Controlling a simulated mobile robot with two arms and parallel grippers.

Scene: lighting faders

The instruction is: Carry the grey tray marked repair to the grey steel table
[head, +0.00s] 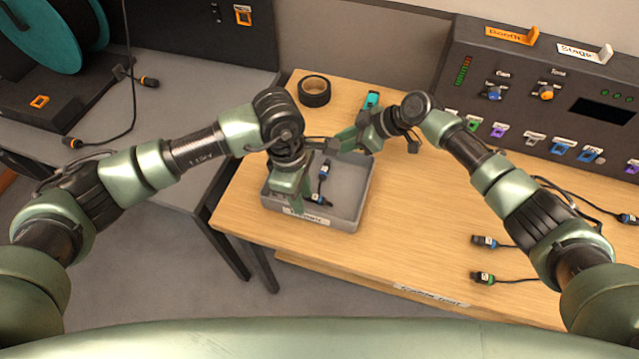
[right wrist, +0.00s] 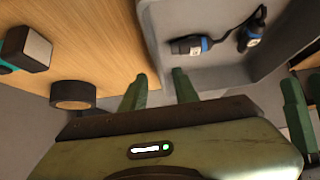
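The grey tray (head: 347,212) stands on the wooden table near its left edge, with a white label on its front wall. Two dark connectors with blue bands lie inside. My left gripper (head: 291,188) points down over the tray's left part, fingers apart; it hides some of the tray. My right gripper (head: 347,140) is at the tray's back wall. The grey steel table (head: 180,105) is at the left.
A black tape roll (head: 314,91) and a teal tool (head: 371,101) lie behind the tray. A cable reel (head: 45,35) and loose cable occupy the steel table's far left; its right part is bare. A fader console (head: 530,95) and loose connectors (head: 490,278) are at right. A gap separates the tables.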

